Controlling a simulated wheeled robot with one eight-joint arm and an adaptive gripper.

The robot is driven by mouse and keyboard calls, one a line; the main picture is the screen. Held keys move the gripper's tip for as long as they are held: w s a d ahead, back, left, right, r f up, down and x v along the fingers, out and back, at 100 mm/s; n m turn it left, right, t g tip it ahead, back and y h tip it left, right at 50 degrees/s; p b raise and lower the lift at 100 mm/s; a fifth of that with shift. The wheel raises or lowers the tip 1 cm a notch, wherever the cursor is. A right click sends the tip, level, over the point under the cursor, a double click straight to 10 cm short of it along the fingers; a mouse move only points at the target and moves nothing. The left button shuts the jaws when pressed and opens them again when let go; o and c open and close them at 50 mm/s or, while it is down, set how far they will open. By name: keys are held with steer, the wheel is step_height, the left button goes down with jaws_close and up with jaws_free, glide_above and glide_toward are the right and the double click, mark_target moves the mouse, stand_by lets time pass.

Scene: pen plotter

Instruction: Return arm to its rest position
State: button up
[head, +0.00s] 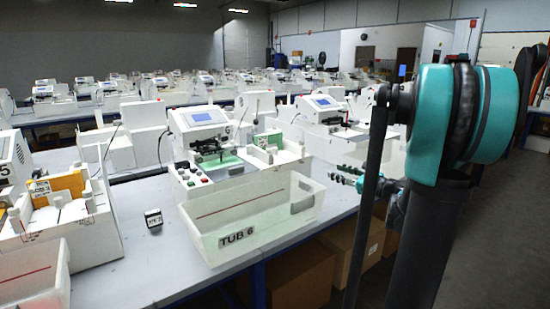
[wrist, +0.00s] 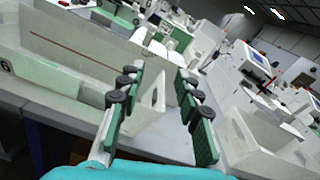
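My gripper (head: 345,177) shows in the head view at the right end of the white tub, above the bench's front edge, with its fingers pointing left. In the wrist view its two green-padded fingers (wrist: 160,84) stand well apart with nothing between them. My teal arm (head: 440,120) fills the right of the head view, with the forearm partly hidden behind a dark link. The tub marked TUB 6 (head: 225,258) sits on the bench and looks empty apart from a grey patch on its wall. In the wrist view the tub (wrist: 75,52) lies beyond and left of the fingers.
A pen plotter machine (head: 202,120) with a blue screen stands behind the tub. A small dark labelled block (head: 153,220) lies on the grey bench (head: 150,275). Cardboard boxes (head: 300,275) sit under the bench. Clear floor (head: 490,240) lies at the right.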

steer(key=s+a+f+n+g+h, duration=0.2)
steer(key=s+a+f+n+g, duration=0.25)
steer(key=s+f+n, duration=0.3)
steer(key=s+a+f+n+g+h, duration=0.2)
steer(key=s+a+f+n+g, duration=0.1)
steer(key=s+a+f+n, duration=0.4)
steer(key=s+d+f+n+g+h, duration=0.1)
steer(key=s+d+f+n+h, duration=0.2)
steer(key=s, duration=0.4)
steer(key=s+d+f+n+g+h, duration=0.1)
steer(key=s+d+f+n+h, duration=0.2)
steer(key=s+d+f+n, duration=0.2)
steer(key=s+f+n, duration=0.2)
steer(key=n, duration=0.1)
stand_by(0.4)
